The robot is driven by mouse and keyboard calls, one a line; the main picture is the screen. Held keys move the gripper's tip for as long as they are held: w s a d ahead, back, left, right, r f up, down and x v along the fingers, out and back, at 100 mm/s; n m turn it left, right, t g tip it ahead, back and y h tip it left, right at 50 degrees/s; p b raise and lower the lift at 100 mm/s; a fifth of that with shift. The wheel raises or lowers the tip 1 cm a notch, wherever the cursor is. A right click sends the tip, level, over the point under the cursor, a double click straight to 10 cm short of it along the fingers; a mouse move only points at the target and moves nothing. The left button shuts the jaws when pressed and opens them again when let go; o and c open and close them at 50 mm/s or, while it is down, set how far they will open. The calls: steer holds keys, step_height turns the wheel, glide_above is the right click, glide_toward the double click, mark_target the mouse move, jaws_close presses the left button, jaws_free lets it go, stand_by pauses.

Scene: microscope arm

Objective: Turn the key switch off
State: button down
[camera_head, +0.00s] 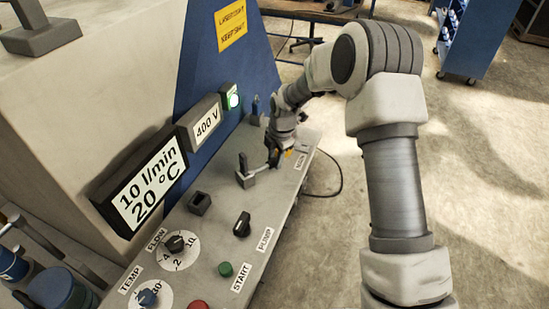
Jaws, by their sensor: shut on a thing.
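My gripper (275,158) reaches down to the far end of the grey control panel (222,222), beside a small white label that is hard to read. It is shut on a small dark part there, which looks like the key switch. The fingers and wrist hide most of this part, so its turn angle cannot be told. A green lamp (233,101) is lit on the small box above the panel.
A grey lever on a block (246,178) stands just left of my gripper. Nearer are a black PUMP knob (242,224), a green START button (225,269), a FLOW dial (175,244) and a TEMP dial (148,298). A blue upright panel rises behind. Open floor lies to the right.

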steer(key=shift+s+d+m+b, duration=0.5)
steer(key=shift+s+m+b, duration=0.3)
steer(key=shift+m, duration=0.3)
steer(key=shift+s+d+m+h+b, duration=0.25)
steer(key=shift+s+m+b, duration=0.25)
steer(key=shift+s+m, duration=0.3)
steer(key=shift+s+d+m+h+b, duration=0.25)
steer(key=shift+s+m+b, duration=0.25)
steer(key=shift+s+m, duration=0.3)
steer(key=shift+s+a+m+h+b, duration=0.1)
steer(key=shift+s+m+h+b, duration=0.2)
steer(key=shift+s+m+b, duration=1)
steer(key=shift+s+a+m+h+b, duration=0.2)
steer(key=shift+s+m, duration=0.45)
steer(key=shift+m, duration=0.25)
steer(key=shift+s+a+m+h+b, duration=0.1)
steer(key=shift+s+m+b, duration=0.05)
steer(key=shift+s+m, duration=0.65)
steer(key=c, duration=0.6)
jaws_free()
steer(key=s+a+r+p, duration=0.1)
steer(key=s+r, duration=0.2)
steer(key=r, duration=1.4)
steer(key=shift+a+p, duration=0.15)
steer(key=shift+p, duration=0.25)
steer(key=shift+s+r, duration=0.1)
